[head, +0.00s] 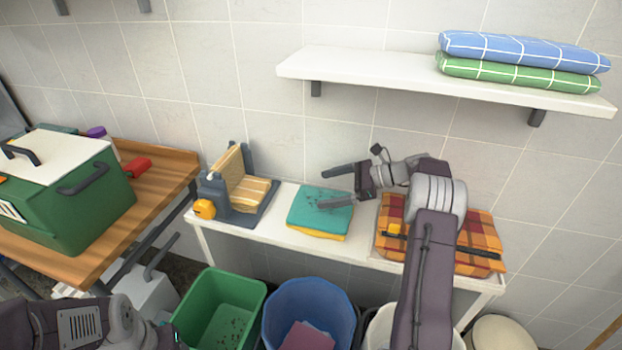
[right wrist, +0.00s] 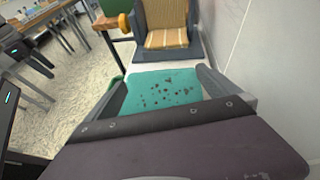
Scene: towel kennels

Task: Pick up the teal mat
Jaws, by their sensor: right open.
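The teal mat (head: 308,218) lies folded on the white bench, on top of something yellow (head: 320,235). Dark specks are scattered over its surface. My right gripper (head: 322,188) is open and empty, reaching from the right, with its fingers at or just above the mat; I cannot tell if they touch it. In the right wrist view, the teal mat (right wrist: 162,90) shows between the two spread fingers (right wrist: 163,82). Part of my left arm shows at the lower left of the head view, but its gripper is out of sight.
A grey stand with striped tan cloth (head: 250,193) is left of the mat. An orange plaid cushion (head: 482,237) lies under my right arm. Green (head: 205,308) and blue (head: 335,295) bins stand in front. A shelf (head: 350,66) with folded cloths hangs above.

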